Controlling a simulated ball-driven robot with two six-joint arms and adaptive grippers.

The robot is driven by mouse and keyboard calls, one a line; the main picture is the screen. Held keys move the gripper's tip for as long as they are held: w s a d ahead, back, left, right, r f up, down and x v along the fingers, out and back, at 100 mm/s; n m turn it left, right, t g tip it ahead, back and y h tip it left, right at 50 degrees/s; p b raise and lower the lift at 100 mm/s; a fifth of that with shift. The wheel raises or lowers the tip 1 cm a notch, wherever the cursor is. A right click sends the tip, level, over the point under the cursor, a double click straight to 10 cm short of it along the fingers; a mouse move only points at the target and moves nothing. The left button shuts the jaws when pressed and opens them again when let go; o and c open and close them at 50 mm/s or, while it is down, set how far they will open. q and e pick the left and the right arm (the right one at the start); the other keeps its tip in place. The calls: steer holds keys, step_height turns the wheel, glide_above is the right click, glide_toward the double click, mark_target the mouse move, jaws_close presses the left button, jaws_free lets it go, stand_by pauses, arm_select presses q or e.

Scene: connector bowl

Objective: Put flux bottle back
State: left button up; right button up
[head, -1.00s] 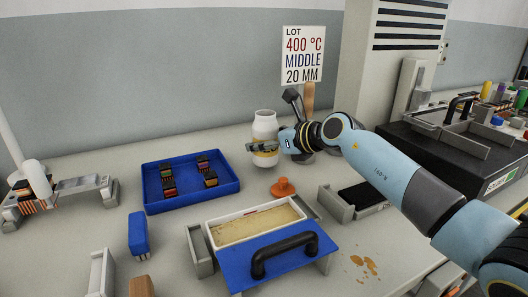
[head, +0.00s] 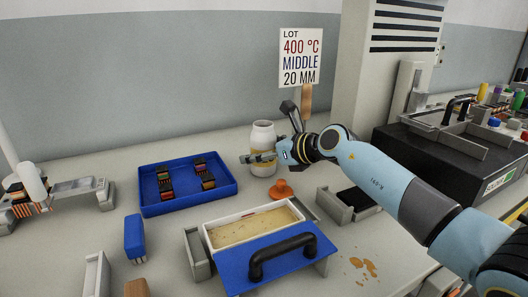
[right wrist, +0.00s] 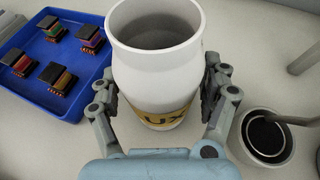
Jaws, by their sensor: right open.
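The flux bottle (head: 263,134) is a white jar with a yellow label, upright on the bench behind the orange knob. In the right wrist view the flux bottle (right wrist: 155,68) fills the middle, its open mouth towards the camera and part of its label readable. My right gripper (head: 260,158) is low around the bottle, with a finger on either side of it. In the right wrist view the right gripper (right wrist: 160,92) has its jaws open; whether the fingers still touch the bottle is hard to tell. My left gripper is not in view.
A blue tray (head: 154,210) with several chips lies left of the bottle. An orange knob (head: 282,190) stands just in front. A round cup (right wrist: 262,160) is close to the right finger. A solder-coloured bath (head: 250,229) with a blue handled plate is nearer. A sign (head: 300,57) stands behind.

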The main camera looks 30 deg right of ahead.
steer(key=shift+s+r, duration=0.1)
steer(key=shift+r, duration=0.15)
steer(key=p+v, duration=0.2)
steer(key=v, duration=0.9)
steer(key=shift+s+d+p, duration=0.2)
steer(key=shift+s+p, duration=0.15)
steer(key=shift+s, duration=0.05)
